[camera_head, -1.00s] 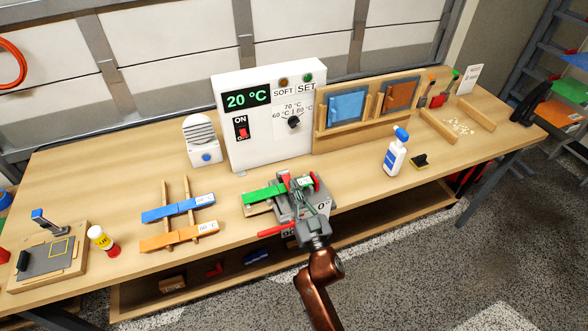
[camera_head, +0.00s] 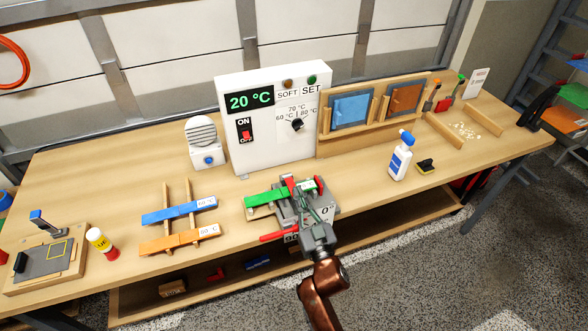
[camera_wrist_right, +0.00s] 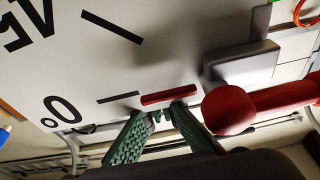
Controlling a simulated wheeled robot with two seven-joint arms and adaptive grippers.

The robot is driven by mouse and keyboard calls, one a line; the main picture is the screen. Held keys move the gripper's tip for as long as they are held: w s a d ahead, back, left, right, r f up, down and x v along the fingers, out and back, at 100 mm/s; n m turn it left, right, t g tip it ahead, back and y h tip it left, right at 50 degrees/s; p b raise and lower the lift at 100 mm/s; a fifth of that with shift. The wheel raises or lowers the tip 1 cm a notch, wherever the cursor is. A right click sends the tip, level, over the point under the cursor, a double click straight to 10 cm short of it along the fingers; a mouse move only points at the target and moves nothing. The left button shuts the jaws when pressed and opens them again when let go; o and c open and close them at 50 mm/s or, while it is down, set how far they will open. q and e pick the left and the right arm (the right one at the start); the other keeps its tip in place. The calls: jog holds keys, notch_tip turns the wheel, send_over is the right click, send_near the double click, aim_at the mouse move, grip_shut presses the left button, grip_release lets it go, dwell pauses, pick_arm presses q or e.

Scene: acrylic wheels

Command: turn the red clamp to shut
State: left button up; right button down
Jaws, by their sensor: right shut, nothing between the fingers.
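A grey bending fixture with an angle scale (camera_head: 327,211) stands at the table's front edge, with a green strip (camera_head: 262,198) lying across its left side. Red parts show on it: an upright red piece (camera_head: 290,184), a dark red piece (camera_head: 320,186) and a red lever (camera_head: 278,236) at the front. I cannot tell which is the clamp. My right gripper (camera_head: 305,196) is over the fixture, shut and empty. In the right wrist view its fingertips (camera_wrist_right: 166,112) are close to a red pointer bar (camera_wrist_right: 170,95) on the scale plate, beside a red ball-ended handle (camera_wrist_right: 228,110). My left gripper is not in view.
A white control panel (camera_head: 270,155) reading 20 °C stands behind the fixture. Blue (camera_head: 180,210) and orange (camera_head: 178,239) strips rest on wooden rails to the left. The table between the rails and the fixture is clear.

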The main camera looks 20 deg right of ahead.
jog(key=shift+s+f, duration=0.45)
jog(key=shift+s, duration=0.05)
jog(key=s+d, duration=0.1)
jog(key=s, duration=1.1)
jog(key=shift+r, duration=0.3)
jog(key=shift+s, duration=0.1)
notch_tip(320, 180, down, 36)
jog(key=a+n+g, duration=0.1)
jog(key=g, duration=0.6)
jog(key=s+d+f+g, duration=0.1)
jog(key=s+f+g, duration=0.1)
jog(key=s+f, duration=0.35)
jog(key=s+d+f+g+p, duration=0.1)
jog(key=s+d+f, duration=0.15)
jog(key=f, duration=0.55)
jog(key=s+d+f+g, duration=0.1)
jog(key=s+f+g, duration=0.1)
jog(key=s+f, duration=0.35)
jog(key=s+d+f+g+h, duration=0.1)
jog(key=s+d+f+g, duration=0.25)
jog(key=s+f, duration=0.9)
jog(key=s+d+f+g, duration=0.2)
jog(key=s+d+f, duration=0.2)
jog(key=s, duration=0.7)
jog(key=s+d+f+g+h+p, duration=0.1)
jog(key=s+d+f+g, duration=0.2)
jog(key=s, duration=0.9)
jog(key=shift+d+f+m, duration=0.3)
jog(key=shift+d+f, duration=0.3)
jog(key=shift+d, duration=0.2)
